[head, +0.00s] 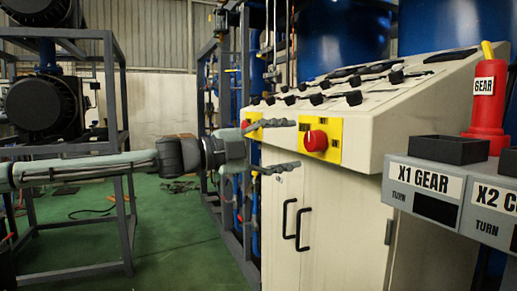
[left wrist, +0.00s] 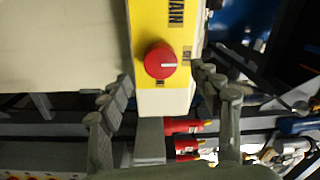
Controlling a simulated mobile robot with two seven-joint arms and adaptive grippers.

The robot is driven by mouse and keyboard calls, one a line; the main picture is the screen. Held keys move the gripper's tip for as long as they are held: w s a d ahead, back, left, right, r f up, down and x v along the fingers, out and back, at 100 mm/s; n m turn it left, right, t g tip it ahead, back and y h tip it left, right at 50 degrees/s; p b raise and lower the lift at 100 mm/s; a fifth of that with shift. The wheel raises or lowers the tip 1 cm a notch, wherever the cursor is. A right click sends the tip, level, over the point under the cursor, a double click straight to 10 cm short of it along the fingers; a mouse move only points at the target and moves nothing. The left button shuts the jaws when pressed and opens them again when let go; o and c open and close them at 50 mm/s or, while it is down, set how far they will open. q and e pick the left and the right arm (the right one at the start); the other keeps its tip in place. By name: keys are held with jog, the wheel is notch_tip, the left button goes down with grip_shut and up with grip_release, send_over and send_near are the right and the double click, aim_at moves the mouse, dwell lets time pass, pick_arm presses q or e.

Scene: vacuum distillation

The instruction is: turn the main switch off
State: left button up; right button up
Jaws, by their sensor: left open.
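The main switch is a red round knob (left wrist: 160,62) on a yellow plate (left wrist: 148,20) marked "MAIN" in the left wrist view. A white line on the knob lies roughly across the picture, and a small label sits to its right. My left gripper (head: 298,144) is open in the head view, its two fingers apart beside the console's front. In the left wrist view the fingers (left wrist: 163,82) are on either side of the plate, with the knob between them in the picture. Contact cannot be made out. My right gripper is not in view.
The sloped cream console (head: 345,118) carries several black knobs. A red knob (head: 316,140) sits on a yellow plate in front. At right are a grey "X1 GEAR" box (head: 425,207) and a red "GEAR" cylinder (head: 487,105). Grey frames (head: 123,130) stand behind my left arm.

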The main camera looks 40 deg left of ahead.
pick_arm(q)
jog(key=v, duration=0.6)
jog(key=shift+s, duration=0.25)
jog(key=shift+a, duration=0.15)
jog(key=w+d+f+n+g, duration=0.2)
jog(key=w+d+f, duration=1.05)
jog(key=f, duration=0.45)
jog(key=d+f+n+g+y, duration=0.1)
jog(key=d+f+n+y, duration=0.35)
jog(key=f, duration=1.05)
jog(key=s+f+n+g+y, duration=0.1)
jog(key=s+f+n+g, duration=0.4)
jog(key=f, duration=0.6)
jog(key=s+f+n+y, duration=0.2)
jog(key=s+f+n, duration=0.1)
jog(key=s+f, duration=0.55)
jog(key=s+a+f+n+g, duration=0.2)
jog(key=s+f+n+g, duration=0.2)
jog(key=s+f, duration=0.9)
jog(key=s+g, duration=0.2)
jog(key=shift+s+y+p, duration=0.35)
jog(key=shift+s, duration=0.05)
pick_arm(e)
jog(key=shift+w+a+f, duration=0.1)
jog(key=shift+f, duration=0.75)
